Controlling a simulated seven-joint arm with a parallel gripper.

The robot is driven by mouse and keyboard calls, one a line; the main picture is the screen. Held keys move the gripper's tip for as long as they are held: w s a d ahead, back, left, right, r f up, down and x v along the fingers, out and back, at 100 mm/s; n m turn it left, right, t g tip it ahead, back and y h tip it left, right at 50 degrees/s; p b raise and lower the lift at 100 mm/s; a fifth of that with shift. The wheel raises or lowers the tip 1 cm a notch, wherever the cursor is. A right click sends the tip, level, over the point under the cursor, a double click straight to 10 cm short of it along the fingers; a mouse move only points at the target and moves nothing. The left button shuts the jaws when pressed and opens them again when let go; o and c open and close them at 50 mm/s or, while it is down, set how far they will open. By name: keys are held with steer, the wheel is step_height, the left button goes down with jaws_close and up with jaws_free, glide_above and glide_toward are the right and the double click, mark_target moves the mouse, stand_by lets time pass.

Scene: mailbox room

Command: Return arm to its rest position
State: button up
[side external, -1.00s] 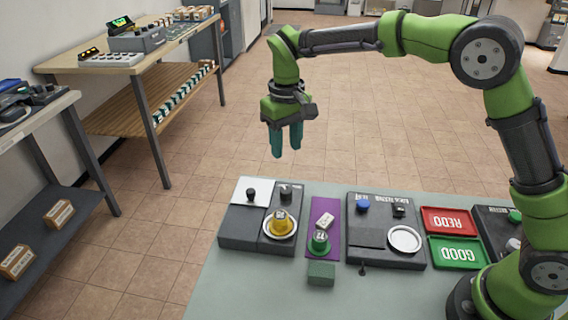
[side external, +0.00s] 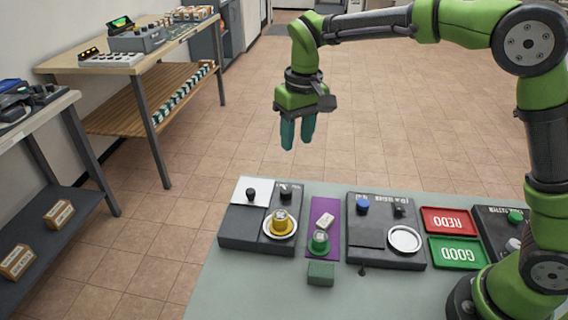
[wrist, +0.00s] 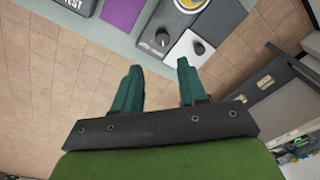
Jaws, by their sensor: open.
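My gripper (side external: 298,132) hangs above the floor beyond the far edge of the table, in the side external view. Its teal fingers point down and hold nothing. In the wrist view the two fingers of my gripper (wrist: 158,82) stand apart with bare floor tiles between them. The green arm is raised and bent, with its base at the right of the table (side external: 240,290).
Shelves (side external: 160,70) stand at the left.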

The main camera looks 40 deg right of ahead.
steer(key=s+d+r+m+t, duration=0.2)
steer(key=s+d+t, duration=0.1)
steer(key=s, duration=0.8)
steer(key=s+d+r+m+t+y, duration=0.1)
steer(key=s+d, duration=0.4)
steer(key=s, duration=0.6)
steer(key=shift+d+r+m+t, duration=0.4)
steer(key=shift+r+t, duration=0.3)
steer(key=shift+t, duration=0.6)
